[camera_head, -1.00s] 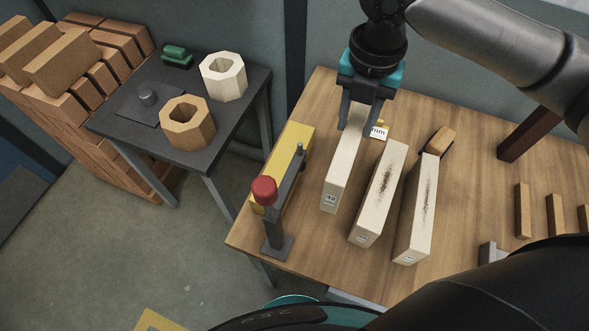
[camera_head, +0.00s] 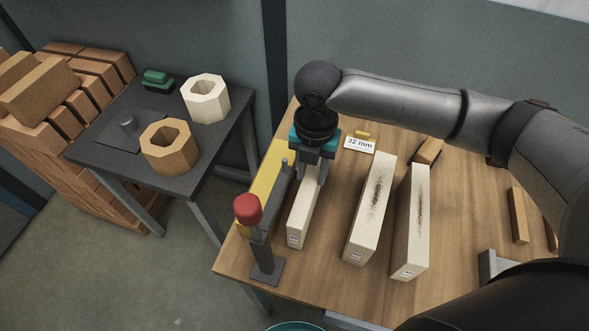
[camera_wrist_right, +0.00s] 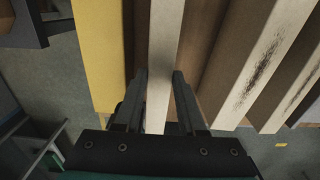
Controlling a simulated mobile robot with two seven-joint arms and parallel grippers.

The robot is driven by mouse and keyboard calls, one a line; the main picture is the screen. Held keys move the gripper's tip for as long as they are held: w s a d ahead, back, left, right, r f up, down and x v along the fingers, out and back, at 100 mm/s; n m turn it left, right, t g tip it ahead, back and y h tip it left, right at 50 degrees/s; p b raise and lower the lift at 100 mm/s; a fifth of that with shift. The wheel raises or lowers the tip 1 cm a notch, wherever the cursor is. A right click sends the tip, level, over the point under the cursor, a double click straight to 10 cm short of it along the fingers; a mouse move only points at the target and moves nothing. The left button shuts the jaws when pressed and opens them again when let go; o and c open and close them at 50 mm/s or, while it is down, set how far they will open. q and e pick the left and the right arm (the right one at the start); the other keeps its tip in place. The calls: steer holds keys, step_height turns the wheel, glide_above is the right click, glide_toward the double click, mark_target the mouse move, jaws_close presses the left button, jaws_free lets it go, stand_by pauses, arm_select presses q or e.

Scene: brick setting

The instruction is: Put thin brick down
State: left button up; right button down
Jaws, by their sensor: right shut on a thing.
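The thin cream brick (camera_head: 302,218) stands on its narrow edge near the left end of the wooden table (camera_head: 330,270). My right gripper (camera_head: 313,177) is shut on its far end from above. In the right wrist view the thin brick (camera_wrist_right: 165,45) runs between the two fingers of the right gripper (camera_wrist_right: 160,80). I cannot tell whether its underside touches the table. Two thicker cream bricks with dark smudges, one (camera_head: 371,210) nearer and one (camera_head: 411,225) farther right, stand to its right. My left gripper is not in view.
A stand with a red knob (camera_head: 247,209) and a yellow block (camera_head: 268,180) are close on the thin brick's left. A "32 mm" card (camera_head: 360,145) lies behind. A dark side table (camera_head: 190,166) holds two hollow blocks. Bare table lies between the thin brick and the middle brick.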

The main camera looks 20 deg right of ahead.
steer(key=w+a, duration=0.1)
steer(key=w+a+f, duration=0.1)
steer(key=a, duration=0.1)
steer(key=shift+b, duration=0.3)
steer(key=shift+f, duration=0.15)
steer(key=shift+c, duration=2.4)
jaws_free()
step_height(320, 180, up, 12)
steer(key=p, duration=0.2)
